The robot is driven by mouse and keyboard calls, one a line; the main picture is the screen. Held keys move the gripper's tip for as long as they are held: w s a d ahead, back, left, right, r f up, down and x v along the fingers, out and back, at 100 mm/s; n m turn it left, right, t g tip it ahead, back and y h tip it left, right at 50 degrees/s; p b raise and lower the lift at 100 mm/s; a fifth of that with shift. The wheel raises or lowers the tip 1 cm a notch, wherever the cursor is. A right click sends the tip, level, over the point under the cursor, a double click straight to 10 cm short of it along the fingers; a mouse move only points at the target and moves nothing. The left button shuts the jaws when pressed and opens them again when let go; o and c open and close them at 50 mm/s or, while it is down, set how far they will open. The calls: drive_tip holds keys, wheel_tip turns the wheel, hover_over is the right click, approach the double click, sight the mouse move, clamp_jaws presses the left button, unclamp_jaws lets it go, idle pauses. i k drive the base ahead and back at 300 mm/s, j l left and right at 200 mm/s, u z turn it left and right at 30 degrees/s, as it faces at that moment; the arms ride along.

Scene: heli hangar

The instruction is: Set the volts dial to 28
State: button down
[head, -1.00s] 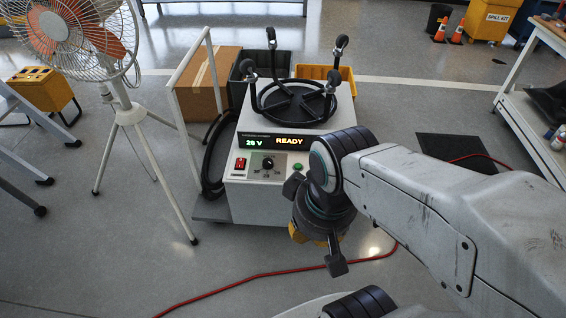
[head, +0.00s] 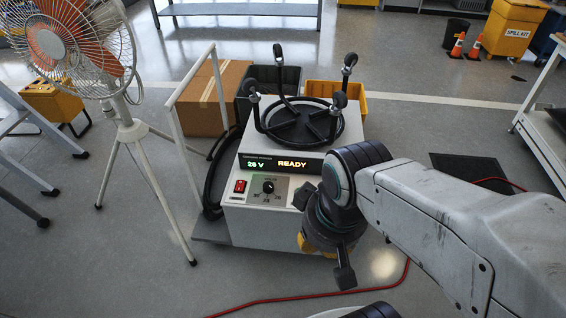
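The volts dial (head: 268,187) is a small black knob on the front panel of the white power cart (head: 245,223), with small number marks around it. A red switch (head: 240,186) is left of the dial. My gripper (head: 338,262) hangs in front of the cart's right side, pointing down, apart from the dial. One dark finger shows; its opening is unclear. My gripper hides the panel's right part.
A fan on a tripod (head: 128,135) stands farther left. A red cable (head: 270,299) crosses the floor in front. Cardboard and plastic boxes stand behind.

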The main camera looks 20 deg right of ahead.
sight(268, 186)
drive_tip(key=k+j, duration=0.1)
drive_tip(key=i+j+u, duration=0.45)
drive_tip(key=i+u, duration=0.9)
drive_tip(key=i, duration=0.15)
